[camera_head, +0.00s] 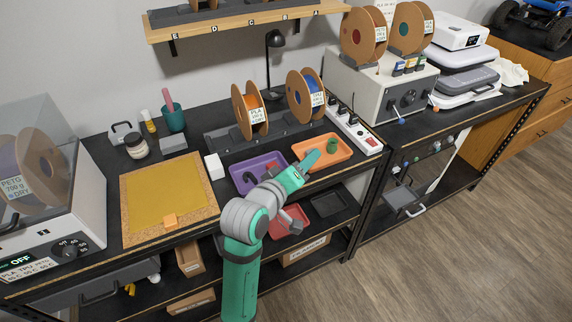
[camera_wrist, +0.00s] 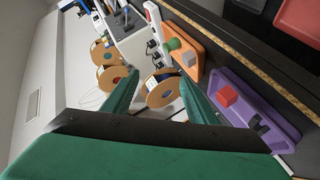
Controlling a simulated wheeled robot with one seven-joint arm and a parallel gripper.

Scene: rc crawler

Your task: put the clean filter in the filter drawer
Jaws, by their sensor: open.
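My gripper (camera_head: 310,160) is open and empty above the left part of the orange tray (camera_head: 343,155). Its two green fingers (camera_wrist: 160,75) stand apart in the wrist view, with nothing between them. The orange tray holds a green cylinder (camera_head: 332,146) and a grey block (camera_wrist: 189,59); the arm hides the block in the head view. I cannot tell for sure which thing is the clean filter; the grey block may be it. An open grey drawer with a pale handle (camera_head: 405,200), possibly the filter drawer, sticks out below the right bench.
A purple tray (camera_head: 240,178) with a red block (camera_wrist: 227,96) and a dark piece lies left of the orange tray. Spools on a dark rack (camera_head: 215,143) stand behind. A power strip (camera_head: 358,132) lies at the bench's right end. Open floor (camera_head: 450,260) lies before the drawer.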

